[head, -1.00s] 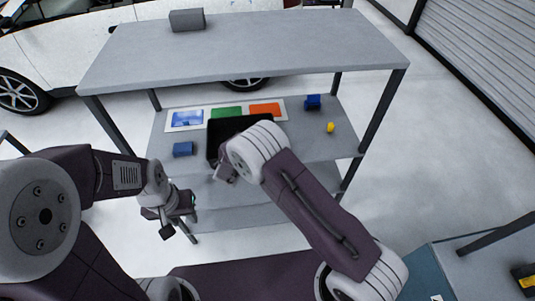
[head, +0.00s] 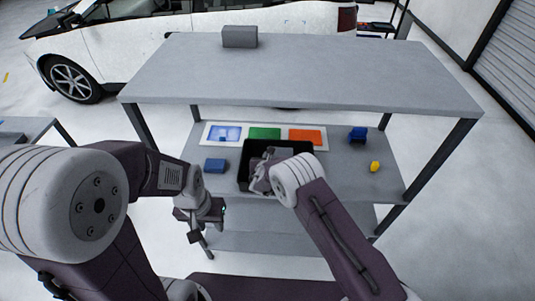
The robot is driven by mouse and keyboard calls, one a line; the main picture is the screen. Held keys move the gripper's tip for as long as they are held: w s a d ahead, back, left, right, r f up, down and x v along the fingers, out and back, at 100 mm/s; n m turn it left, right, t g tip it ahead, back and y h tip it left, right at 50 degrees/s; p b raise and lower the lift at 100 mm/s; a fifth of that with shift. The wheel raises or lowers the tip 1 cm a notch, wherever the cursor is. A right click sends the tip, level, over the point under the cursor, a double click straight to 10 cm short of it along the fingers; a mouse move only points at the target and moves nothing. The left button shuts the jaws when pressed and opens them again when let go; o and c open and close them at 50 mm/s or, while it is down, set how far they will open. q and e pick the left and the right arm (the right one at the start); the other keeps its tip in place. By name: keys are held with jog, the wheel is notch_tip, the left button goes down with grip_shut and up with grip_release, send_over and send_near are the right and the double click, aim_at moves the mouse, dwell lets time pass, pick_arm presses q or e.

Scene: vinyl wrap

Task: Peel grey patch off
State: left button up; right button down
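A white board (head: 263,147) lies on the shelf under the tabletop. It carries a blue patch with paler marks (head: 225,133), a green patch (head: 265,133) and an orange patch (head: 305,136). I cannot make out a separate grey patch on it. My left gripper (head: 202,245) points down in front of the shelf's left side, its fingers apart and nothing seen between them. My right gripper (head: 260,185) is over the black bin (head: 246,178) in front of the board. Its wrist hides much of it, so its fingers and any held thing are unclear.
The tabletop (head: 320,70) lies above the shelf, with a grey block (head: 240,37) at its back. A small blue block (head: 215,166) lies left of the bin. A blue object (head: 357,134) and a yellow one (head: 375,167) lie on the right. A white car (head: 150,45) stands behind.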

jog(key=shift+s, duration=0.25)
jog(key=c, duration=1.6)
grip_release()
pick_arm(q)
jog(key=shift+s, duration=0.15)
pick_arm(e)
jog(key=shift+o, duration=0.3)
jog(key=shift+w+f, duration=0.1)
jog(key=shift+w, duration=0.05)
